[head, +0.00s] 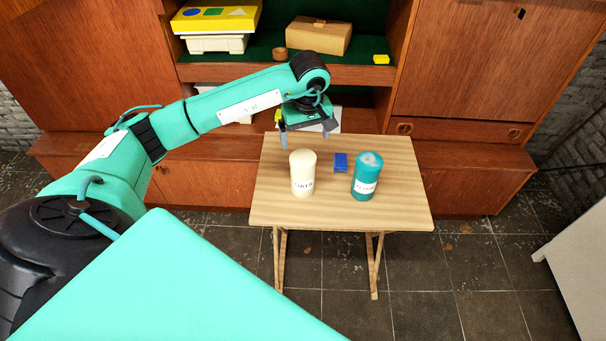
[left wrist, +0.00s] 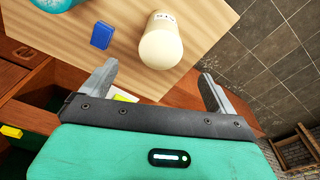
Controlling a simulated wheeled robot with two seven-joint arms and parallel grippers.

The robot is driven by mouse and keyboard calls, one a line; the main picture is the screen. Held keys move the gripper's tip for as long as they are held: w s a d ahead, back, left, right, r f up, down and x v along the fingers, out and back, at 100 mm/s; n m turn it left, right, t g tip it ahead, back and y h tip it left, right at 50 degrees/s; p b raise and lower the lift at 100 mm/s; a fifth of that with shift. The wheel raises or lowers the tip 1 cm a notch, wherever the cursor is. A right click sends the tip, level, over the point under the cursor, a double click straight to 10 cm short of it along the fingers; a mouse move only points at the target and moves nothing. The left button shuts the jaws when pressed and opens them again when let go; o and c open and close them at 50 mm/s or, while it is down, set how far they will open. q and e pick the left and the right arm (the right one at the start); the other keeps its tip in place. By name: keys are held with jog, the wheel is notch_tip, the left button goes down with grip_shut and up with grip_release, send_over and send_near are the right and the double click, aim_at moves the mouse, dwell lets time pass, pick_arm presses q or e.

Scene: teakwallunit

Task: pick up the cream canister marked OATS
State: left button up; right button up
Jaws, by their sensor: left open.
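The cream canister marked OATS (head: 302,174) stands upright on the left part of a small wooden table (head: 270,208). In the left wrist view the canister (left wrist: 161,45) is just beyond the fingertips, between their lines. My left gripper (head: 308,138) is open and empty, above the back of the table and behind the canister, apart from it. Its two spread fingers also show in the left wrist view (left wrist: 157,82). My right gripper is in neither view.
A teal canister (head: 367,178) with a label stands to the right, and a small blue block (head: 340,162) lies between the canisters. The wall unit behind has a shelf (head: 350,74) with a yellow box (head: 217,16), a wooden box (head: 318,36) and a yellow block (head: 381,59).

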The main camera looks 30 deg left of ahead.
aim_at(303, 158)
pick_arm(q)
jog(key=f, duration=0.2)
jog(key=f+p, duration=0.1)
jog(key=f, duration=0.4)
jog(key=shift+w+a+f, duration=0.1)
jog(key=shift+w+a, duration=0.1)
jog(key=shift+a, duration=0.2)
jog(key=shift+f, duration=0.35)
jog(key=shift+f+p, duration=0.5)
jog(key=f, duration=0.1)
jog(key=f+p, duration=0.1)
jog(key=f, duration=0.1)
jog(key=shift+w+a+f, duration=0.2)
jog(key=shift+a+f, duration=0.15)
jog(key=shift+f, duration=0.35)
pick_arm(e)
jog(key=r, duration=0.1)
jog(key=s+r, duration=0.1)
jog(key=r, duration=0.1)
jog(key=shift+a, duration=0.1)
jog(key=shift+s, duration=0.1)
pick_arm(q)
jog(key=c, duration=1.4)
jog(key=shift+w, duration=0.1)
jog(key=shift+c, duration=0.3)
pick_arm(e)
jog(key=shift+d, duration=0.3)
